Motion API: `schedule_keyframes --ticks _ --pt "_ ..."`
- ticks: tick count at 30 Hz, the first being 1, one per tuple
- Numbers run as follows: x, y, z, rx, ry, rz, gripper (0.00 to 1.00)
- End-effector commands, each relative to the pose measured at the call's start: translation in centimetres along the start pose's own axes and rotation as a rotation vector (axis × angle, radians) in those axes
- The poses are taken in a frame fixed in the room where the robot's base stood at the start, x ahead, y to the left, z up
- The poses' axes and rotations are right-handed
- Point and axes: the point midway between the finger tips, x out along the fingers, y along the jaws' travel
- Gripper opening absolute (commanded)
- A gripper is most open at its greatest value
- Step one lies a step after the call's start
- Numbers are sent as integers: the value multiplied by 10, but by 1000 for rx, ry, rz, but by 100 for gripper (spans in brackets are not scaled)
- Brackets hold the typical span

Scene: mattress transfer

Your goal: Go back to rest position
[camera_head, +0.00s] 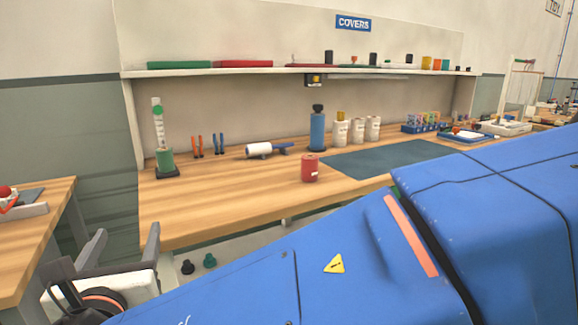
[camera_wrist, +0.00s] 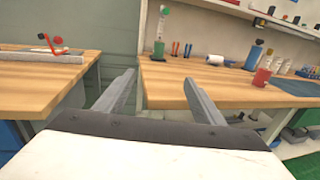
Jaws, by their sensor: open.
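My gripper (camera_wrist: 160,98) is open and empty in the wrist view, its two grey fingers spread wide in front of the gap between two wooden benches. In the head view my gripper (camera_head: 120,254) shows at the lower left, below the front edge of the long workbench (camera_head: 200,205). Nothing is between the fingers. My blue arm fills the lower right of the head view and hides part of the bench front.
A dark mat (camera_head: 385,158) lies right. A second bench (camera_head: 45,215) is at the left.

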Motion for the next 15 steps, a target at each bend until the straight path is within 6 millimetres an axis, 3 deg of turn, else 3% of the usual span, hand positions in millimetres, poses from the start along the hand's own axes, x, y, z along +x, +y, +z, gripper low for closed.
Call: schedule_keyframes --ticks 10,15 --pt "22 -50 -6 80 56 -94 63" --pt "35 -88 -12 144 96 -166 63"
